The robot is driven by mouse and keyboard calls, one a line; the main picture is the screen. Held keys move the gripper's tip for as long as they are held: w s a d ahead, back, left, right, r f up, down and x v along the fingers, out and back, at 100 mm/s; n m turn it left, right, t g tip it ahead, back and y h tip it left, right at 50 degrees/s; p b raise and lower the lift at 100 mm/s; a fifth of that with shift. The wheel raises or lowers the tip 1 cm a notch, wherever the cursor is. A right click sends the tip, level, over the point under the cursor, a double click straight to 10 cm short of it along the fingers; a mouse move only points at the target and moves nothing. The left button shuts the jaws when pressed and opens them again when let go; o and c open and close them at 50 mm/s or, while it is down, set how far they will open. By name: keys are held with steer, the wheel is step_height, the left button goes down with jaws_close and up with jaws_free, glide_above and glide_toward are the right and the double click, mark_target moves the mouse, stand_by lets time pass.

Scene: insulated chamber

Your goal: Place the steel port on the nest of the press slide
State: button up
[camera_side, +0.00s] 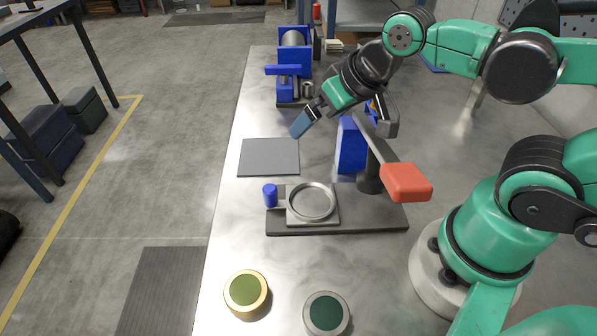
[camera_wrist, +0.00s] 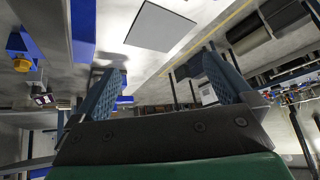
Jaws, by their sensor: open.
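A steel port (camera_side: 327,315) with a dark green top stands on the steel table at the front edge of the side view. The nest (camera_side: 290,213) is a round ring seat on the press slide, with a blue knob (camera_side: 270,195) at its left; it looks empty. My gripper (camera_side: 298,128) is open and empty, tilted down to the left, above the table behind the nest and far from the steel port. Its two blue fingers stand apart in the wrist view (camera_wrist: 160,64). The steel port and nest are not identifiable in the wrist view.
A brass port (camera_side: 247,293) with an olive top stands left of the steel port. The press has a dark base (camera_side: 375,218), a blue body (camera_side: 350,148) and a red lever pad (camera_side: 405,182). A flat grey mat (camera_side: 268,157) lies behind the nest. Blue fixtures (camera_side: 287,85) stand farther back.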

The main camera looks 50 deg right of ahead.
steer(key=shift+w+d+r+n+t, duration=0.1)
steer(key=shift+d+r+n+t, duration=0.15)
steer(key=shift+d+n, duration=0.35)
steer(key=m+g+h, duration=0.2)
steer(key=m+g, duration=0.5)
steer(key=m, duration=0.9)
glide_above(327, 313)
steer(key=f, duration=0.5)
steer(key=a+f, duration=0.1)
steer(key=f, duration=0.2)
steer(key=shift+f, duration=0.1)
steer(key=shift+d+f, duration=0.2)
steer(key=shift+f, duration=1.15)
steer(key=shift+d+f, duration=0.2)
steer(key=shift+f, duration=1.1)
